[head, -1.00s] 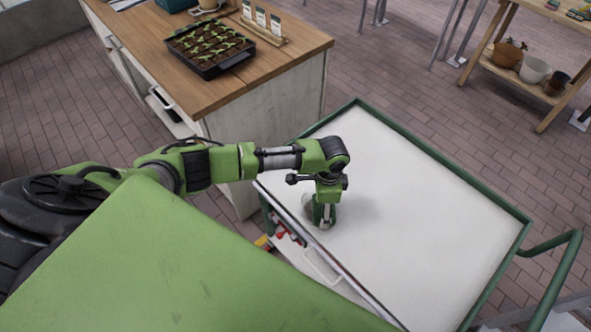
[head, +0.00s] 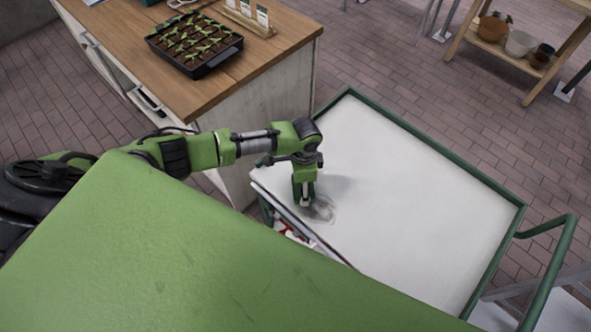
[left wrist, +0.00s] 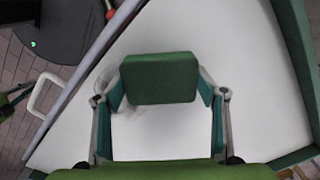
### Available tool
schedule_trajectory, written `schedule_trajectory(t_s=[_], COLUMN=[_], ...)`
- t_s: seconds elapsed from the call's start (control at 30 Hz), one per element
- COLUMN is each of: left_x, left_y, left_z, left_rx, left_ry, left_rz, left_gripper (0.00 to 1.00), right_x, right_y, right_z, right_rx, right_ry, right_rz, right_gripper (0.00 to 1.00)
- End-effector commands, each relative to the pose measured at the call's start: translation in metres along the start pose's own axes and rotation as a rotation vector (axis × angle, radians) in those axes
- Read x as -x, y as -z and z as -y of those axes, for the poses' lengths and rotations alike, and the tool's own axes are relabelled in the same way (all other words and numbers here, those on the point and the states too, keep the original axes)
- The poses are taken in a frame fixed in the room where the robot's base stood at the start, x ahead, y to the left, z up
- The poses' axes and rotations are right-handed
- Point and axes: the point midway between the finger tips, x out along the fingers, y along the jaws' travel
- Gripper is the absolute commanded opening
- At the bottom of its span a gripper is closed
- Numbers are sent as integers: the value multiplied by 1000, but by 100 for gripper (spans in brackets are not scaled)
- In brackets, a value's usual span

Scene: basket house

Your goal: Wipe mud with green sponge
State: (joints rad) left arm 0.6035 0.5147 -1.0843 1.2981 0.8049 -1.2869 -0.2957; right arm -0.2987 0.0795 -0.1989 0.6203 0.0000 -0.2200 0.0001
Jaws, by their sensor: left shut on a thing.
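My left gripper (left wrist: 160,95) is shut on the green sponge (left wrist: 158,78), which spans between its two fingers in the left wrist view. In the head view my left gripper (head: 304,195) points down at the white top of the cart (head: 420,190), near its left edge; the sponge is hardly visible there. A grey mud smear (head: 321,209) lies on the cart top just right of the gripper. In the left wrist view, faint mud (left wrist: 128,110) shows beside and below the sponge. I cannot tell whether the sponge touches the surface. My right gripper is not in view.
The cart has a raised green rim and a green handle (head: 549,270) at right. A wooden counter (head: 265,55) with a black seedling tray (head: 195,45) stands behind left. A shelf with pots (head: 520,43) is at far right. Most of the cart top is clear.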

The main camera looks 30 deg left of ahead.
Motion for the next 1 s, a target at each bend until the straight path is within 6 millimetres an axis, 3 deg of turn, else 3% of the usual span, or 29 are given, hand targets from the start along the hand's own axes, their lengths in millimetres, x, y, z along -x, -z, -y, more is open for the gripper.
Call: schedule_trajectory(t_s=[0.03,0.6,1.0], left_x=[19,68,78], left_y=[1,-4,-5], left_z=[1,2,3], left_rx=[-2,9,11], left_ry=[3,0,1], left_rz=[-4,-1,-2], left_gripper=[48,48,48], right_x=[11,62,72], right_y=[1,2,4], right_z=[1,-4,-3], right_rx=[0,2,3], right_ry=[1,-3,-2], right_rz=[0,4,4], right_gripper=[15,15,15])
